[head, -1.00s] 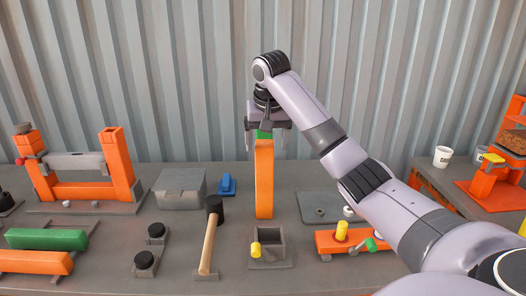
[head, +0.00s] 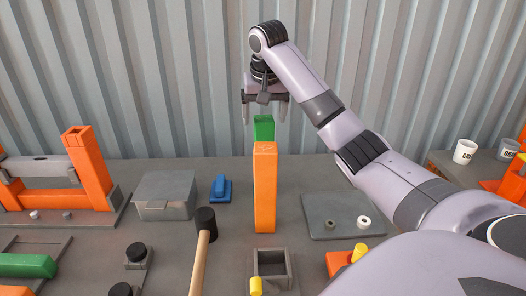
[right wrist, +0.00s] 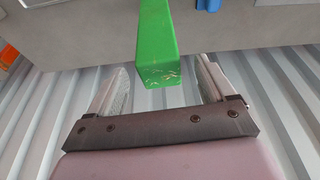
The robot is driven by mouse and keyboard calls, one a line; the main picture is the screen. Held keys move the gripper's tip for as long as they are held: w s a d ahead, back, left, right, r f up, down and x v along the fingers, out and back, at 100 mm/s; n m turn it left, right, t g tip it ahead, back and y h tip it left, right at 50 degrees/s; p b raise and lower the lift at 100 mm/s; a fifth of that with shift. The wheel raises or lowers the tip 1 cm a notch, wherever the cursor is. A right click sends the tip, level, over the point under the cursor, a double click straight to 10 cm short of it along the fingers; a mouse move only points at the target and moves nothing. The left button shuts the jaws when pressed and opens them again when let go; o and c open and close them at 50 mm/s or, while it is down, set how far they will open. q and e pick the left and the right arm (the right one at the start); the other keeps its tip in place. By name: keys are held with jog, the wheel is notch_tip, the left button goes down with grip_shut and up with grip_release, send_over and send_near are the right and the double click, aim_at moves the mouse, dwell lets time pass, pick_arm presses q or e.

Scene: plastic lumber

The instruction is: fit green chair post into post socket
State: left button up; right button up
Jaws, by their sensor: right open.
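The green chair post (head: 264,127) shows its top just above and apparently behind an upright orange post (head: 265,190); its lower part is hidden in the head view. In the right wrist view the green post (right wrist: 158,50) has its scuffed end just beyond and between my fingers. My right gripper (head: 265,120) is open above the green post, fingertips on either side of its top, with a gap below the palm. A grey square socket with an open top (head: 271,268) sits on the table in front of the orange post, probably the post socket. My left gripper is not in view.
A black-headed mallet (head: 204,222) lies left of the socket, and a yellow peg (head: 256,286) is at the socket's front. A lidded grey box (head: 165,195), a blue piece (head: 221,189) and a grey tray (head: 345,217) are nearby. A corrugated wall stands behind.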

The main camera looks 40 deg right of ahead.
aim_at(263, 133)
jog(key=shift+w+d+f, duration=0.2)
jog(key=shift+w+f, duration=0.05)
jog(key=shift+f, duration=0.05)
jog(key=p+x, duration=0.1)
jog(key=x, duration=0.5)
jog(key=shift+s+f, duration=0.1)
jog(key=shift+f, duration=0.2)
jog(key=shift+r, duration=0.1)
grip_shut()
